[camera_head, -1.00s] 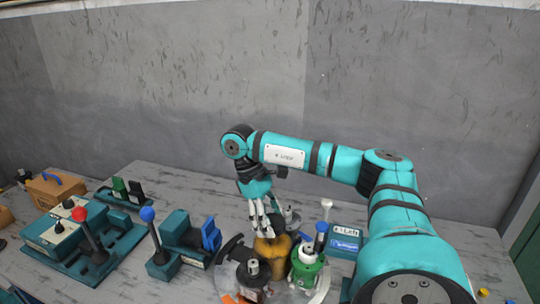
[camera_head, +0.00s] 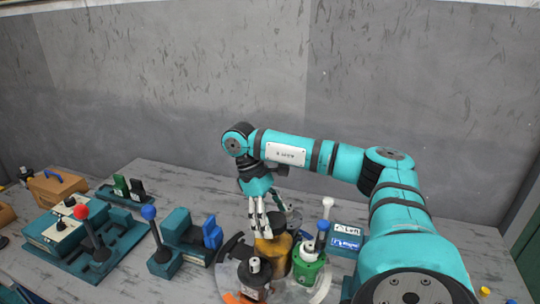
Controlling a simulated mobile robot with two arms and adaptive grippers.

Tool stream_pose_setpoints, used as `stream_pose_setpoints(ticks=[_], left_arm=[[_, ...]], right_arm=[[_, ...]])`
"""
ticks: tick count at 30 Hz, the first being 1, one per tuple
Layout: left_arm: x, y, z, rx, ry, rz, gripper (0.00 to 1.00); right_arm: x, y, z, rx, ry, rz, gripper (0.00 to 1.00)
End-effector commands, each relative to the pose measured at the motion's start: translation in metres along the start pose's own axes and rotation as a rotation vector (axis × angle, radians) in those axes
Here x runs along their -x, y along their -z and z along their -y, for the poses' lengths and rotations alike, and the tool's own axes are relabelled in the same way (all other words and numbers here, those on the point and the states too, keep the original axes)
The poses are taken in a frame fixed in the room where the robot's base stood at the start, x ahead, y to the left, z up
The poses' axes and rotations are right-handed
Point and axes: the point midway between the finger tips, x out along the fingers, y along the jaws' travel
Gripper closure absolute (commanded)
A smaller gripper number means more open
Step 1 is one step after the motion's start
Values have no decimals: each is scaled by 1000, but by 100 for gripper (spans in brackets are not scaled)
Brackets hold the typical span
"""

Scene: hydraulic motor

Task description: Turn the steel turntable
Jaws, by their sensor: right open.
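The steel turntable (camera_head: 322,289) is a round plate at the bottom centre of the head view, partly hidden by what stands on it. On it are a yellow-brown cylinder (camera_head: 272,250), a green part with a white top (camera_head: 307,266) and a dark part with a light knob (camera_head: 254,274). My right gripper (camera_head: 262,232) points down over the turntable at the yellow-brown cylinder. It is open, its pale fingers at the cylinder's top; whether they touch it I cannot tell. My left gripper is not in view.
Left of the turntable stand a blue-knobbed lever (camera_head: 149,213), a teal block with a blue piece (camera_head: 190,234) and a red-knobbed lever unit (camera_head: 82,214). A signed box (camera_head: 346,243) stands at right. An orange toolbox (camera_head: 57,187) is far left. A grey wall closes the back.

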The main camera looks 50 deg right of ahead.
Motion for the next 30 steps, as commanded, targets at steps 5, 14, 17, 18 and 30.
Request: stream_pose_setpoints(ticks=[5,14,17,18,30], left_arm=[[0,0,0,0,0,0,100],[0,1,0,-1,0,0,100],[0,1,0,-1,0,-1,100],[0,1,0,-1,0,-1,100],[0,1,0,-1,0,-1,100]], right_arm=[[10,1,0,1,0,-4,14],[42,1,0,0,-2,-6,14],[52,0,0,-1,-2,-6,14],[57,1,0,-2,-2,-6,14],[75,0,1,-5,-1,-3,14]])
